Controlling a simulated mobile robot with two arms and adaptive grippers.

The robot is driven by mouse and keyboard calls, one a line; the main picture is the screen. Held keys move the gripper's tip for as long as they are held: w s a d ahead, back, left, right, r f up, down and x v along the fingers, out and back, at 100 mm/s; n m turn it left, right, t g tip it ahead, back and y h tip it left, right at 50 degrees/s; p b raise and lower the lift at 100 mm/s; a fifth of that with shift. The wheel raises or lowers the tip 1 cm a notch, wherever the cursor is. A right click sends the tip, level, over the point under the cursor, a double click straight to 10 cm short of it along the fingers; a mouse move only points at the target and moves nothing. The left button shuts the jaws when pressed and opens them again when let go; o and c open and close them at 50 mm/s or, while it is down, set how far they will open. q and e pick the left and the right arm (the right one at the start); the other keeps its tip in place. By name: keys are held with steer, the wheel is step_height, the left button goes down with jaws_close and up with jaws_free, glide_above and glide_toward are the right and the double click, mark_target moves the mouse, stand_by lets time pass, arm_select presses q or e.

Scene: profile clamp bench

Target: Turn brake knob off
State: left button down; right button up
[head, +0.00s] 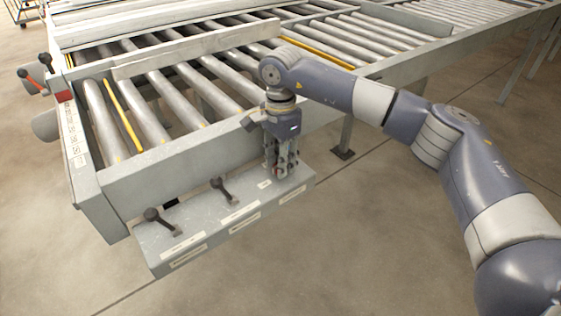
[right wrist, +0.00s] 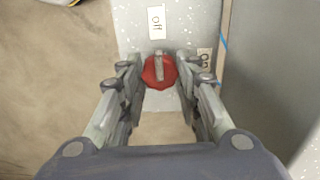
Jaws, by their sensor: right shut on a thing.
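The brake knob (right wrist: 159,71) is red with a grey pointer bar, in the right wrist view. Its bar lies roughly in line with the "Off" label (right wrist: 156,22) above it. An "On" label (right wrist: 204,60) is to its right, partly behind a finger. My right gripper (right wrist: 159,80) has its fingers on both sides of the knob and is shut on it. In the head view my right gripper (head: 281,172) points down onto the right end of the grey control box (head: 198,210), mostly hiding the knob. My left gripper is not in view.
Two black levers (head: 161,220) (head: 222,190) stand on the box left of my gripper. The roller conveyor (head: 170,178) runs behind it, with a flat bar across the rollers. Floor in front is clear.

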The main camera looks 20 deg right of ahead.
steer(key=shift+r, duration=0.1)
stand_by(0.3)
steer(key=o, duration=1.1)
step_height(320, 180, up, 12)
steer(key=shift+f, duration=0.1)
steer(key=shift+s, duration=0.1)
